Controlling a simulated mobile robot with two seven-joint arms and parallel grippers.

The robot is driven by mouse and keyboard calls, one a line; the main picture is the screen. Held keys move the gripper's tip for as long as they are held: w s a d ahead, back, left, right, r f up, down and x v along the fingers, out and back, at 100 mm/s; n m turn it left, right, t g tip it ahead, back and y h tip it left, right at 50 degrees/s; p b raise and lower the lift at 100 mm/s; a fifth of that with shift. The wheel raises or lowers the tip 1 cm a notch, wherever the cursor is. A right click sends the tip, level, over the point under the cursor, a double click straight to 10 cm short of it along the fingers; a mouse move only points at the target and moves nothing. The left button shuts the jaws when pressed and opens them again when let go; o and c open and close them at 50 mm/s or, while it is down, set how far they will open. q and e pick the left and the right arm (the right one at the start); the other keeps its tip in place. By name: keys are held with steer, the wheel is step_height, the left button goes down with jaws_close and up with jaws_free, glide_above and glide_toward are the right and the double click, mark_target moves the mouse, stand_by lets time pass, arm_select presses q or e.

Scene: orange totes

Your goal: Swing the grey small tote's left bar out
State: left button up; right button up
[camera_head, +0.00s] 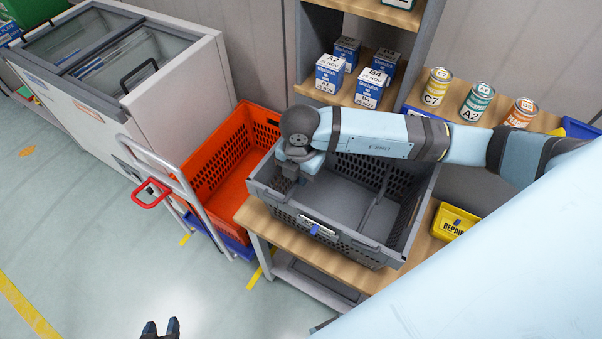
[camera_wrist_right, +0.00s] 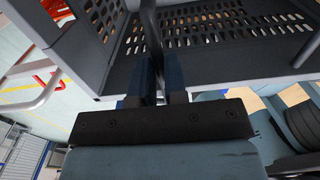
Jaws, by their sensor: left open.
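The grey small tote (camera_head: 345,240) stands on a wooden-topped table, with a label and a blue clip on its front wall. One bar (camera_head: 375,203) crosses its right part. My right gripper (camera_head: 287,185) is at the tote's left end, mostly hidden under its own wrist. In the right wrist view its fingers (camera_wrist_right: 161,82) are close together with the dark left bar (camera_wrist_right: 150,28) between them, and they appear closed on it. The tote's perforated wall (camera_wrist_right: 215,38) lies beyond. My left gripper (camera_head: 161,327) is open and empty above the floor at the bottom edge.
An orange tote (camera_head: 215,170) on a cart with a metal handle (camera_head: 160,160) stands left of the table (camera_head: 262,222). Boxes (camera_head: 330,73) and cans (camera_head: 437,87) stand on shelves behind. A yellow bin (camera_head: 453,222) is at right. The floor at lower left is clear.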

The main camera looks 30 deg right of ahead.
steer(key=shift+w+a+r, duration=0.15)
steer(key=shift+w+r, duration=0.05)
steer(key=shift+r, duration=0.5)
steer(key=shift+w+a+r+p, duration=0.35)
steer(key=shift+w+r+p, duration=0.3)
steer(key=shift+r, duration=0.2)
steer(key=shift+w+a+r, duration=0.25)
steer(key=shift+w+a, duration=0.05)
steer(key=shift+w, duration=0.15)
steer(key=shift+w+a+r, duration=0.25)
steer(key=shift+w, duration=0.2)
